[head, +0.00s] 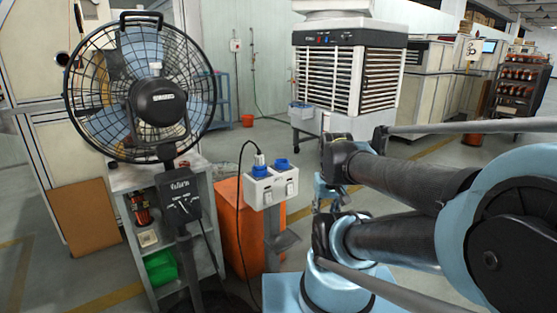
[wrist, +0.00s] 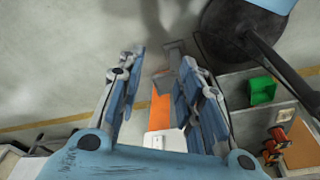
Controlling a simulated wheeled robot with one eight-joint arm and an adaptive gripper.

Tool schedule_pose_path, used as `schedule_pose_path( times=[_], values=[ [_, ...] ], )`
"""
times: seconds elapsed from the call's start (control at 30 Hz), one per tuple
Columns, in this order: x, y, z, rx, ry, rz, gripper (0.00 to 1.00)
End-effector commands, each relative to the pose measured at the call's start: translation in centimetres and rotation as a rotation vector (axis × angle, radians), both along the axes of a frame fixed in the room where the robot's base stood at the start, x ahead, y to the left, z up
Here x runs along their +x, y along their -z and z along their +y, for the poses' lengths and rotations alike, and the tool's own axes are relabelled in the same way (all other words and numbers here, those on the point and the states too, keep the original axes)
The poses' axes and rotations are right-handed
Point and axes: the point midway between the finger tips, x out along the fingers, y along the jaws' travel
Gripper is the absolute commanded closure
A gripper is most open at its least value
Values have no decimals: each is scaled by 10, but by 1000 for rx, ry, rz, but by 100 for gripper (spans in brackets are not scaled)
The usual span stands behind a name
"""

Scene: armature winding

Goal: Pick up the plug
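A pale plug (head: 259,159) with a black cable stands upright in the left side of a white socket box (head: 257,194). The box has blue round sockets on top and sits on a grey stand. My gripper (wrist: 158,68) is open, with its two blue fingers spread apart and nothing seen between them. In the head view it is partly hidden by my arm, to the right of the socket box and apart from the plug. In the wrist view part of the white box (wrist: 158,140) shows low between the fingers. I cannot make out the plug there.
A large black fan (head: 140,90) stands at the left by a grey shelf (head: 205,215) with a green bin (head: 160,267). The cable hangs in a loop to the floor. An air cooler (head: 345,80) stands behind.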

Motion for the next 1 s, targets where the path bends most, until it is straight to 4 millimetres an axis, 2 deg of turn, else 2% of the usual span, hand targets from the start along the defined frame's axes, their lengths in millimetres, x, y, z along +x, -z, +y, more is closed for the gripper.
schedule_pose_path(
  times=[0.37, 0.47, 0.57, 0.77, 1.0],
  values=[
    [0, 0, 0, 0, 0, 0, 67],
    [-4, -3, 0, 1, -2, -6, 49],
    [-5, -11, 2, 1, -27, -9, 46],
    [21, -45, 10, 12, -177, 9, 46],
    [65, -96, 30, 33, -448, 27, 46]
  ],
)
